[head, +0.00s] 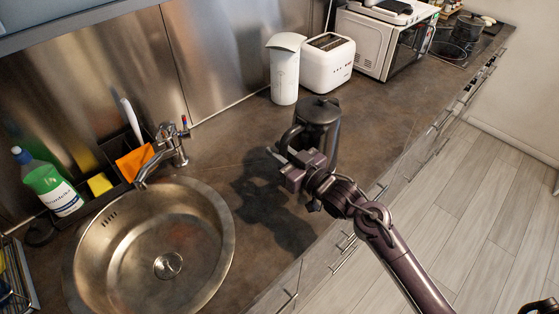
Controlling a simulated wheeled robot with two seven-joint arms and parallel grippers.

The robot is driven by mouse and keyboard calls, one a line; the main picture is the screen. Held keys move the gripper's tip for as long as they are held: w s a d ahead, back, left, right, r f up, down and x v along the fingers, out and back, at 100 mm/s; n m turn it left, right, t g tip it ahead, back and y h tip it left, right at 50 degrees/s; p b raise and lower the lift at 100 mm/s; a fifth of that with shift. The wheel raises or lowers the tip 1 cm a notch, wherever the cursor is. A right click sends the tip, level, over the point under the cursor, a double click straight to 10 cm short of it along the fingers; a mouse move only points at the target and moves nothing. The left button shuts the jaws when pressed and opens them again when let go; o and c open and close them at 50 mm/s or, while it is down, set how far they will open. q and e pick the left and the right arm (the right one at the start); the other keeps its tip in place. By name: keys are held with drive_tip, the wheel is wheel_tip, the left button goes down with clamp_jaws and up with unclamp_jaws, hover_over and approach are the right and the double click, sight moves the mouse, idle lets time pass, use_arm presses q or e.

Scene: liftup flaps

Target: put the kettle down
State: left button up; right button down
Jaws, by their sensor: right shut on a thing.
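The dark kettle (318,113) is in the middle of the head view, upright, with its lid on top and its handle on the left side. My right gripper (282,155) is shut on the kettle at its handle side; the exact grip is partly hidden by the gripper and wrist. A dark shadow of kettle and arm falls on the brown countertop (228,140) to the left. The kettle's base is hidden behind my gripper, so I cannot tell whether it touches the counter. My left gripper is not clearly in view.
A round steel sink (215,262) with a tap (172,147) lies left. A white canister (285,70), a white toaster (327,62) and a white microwave (372,42) stand along the back. A green bottle (48,184) is far left. Bare counter lies between sink and kettle.

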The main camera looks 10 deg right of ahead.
drive_tip(key=shift+f, duration=1.8)
drive_tip(key=c, duration=1.8)
unclamp_jaws()
drive_tip(key=shift+f, duration=0.3)
drive_tip(key=o, duration=0.5)
